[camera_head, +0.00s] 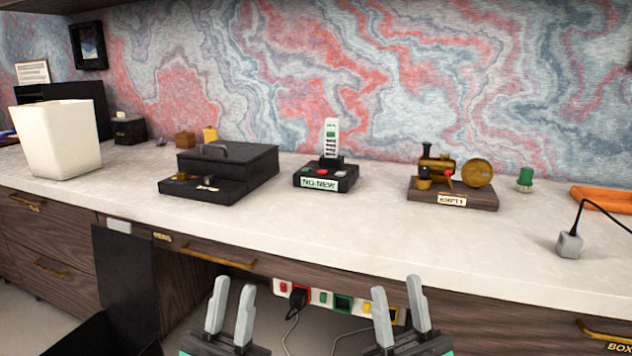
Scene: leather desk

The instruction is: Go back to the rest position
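My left gripper (230,314) is at the bottom of the head view, left of centre. Its two grey fingers point up and stand apart, with nothing between them. My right gripper (401,311) is at the bottom, right of centre. Its fingers are also apart and empty. Both grippers appear in front of the desk's front edge, below the light desk top (330,232). They touch none of the objects on the desk.
On the desk stand a white bin (58,140), a black box (228,168), a black device with buttons (326,178), a brass engine model (452,180) and a grey plug (569,245). A power strip (335,300) hangs below. The desk's front strip is mostly clear.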

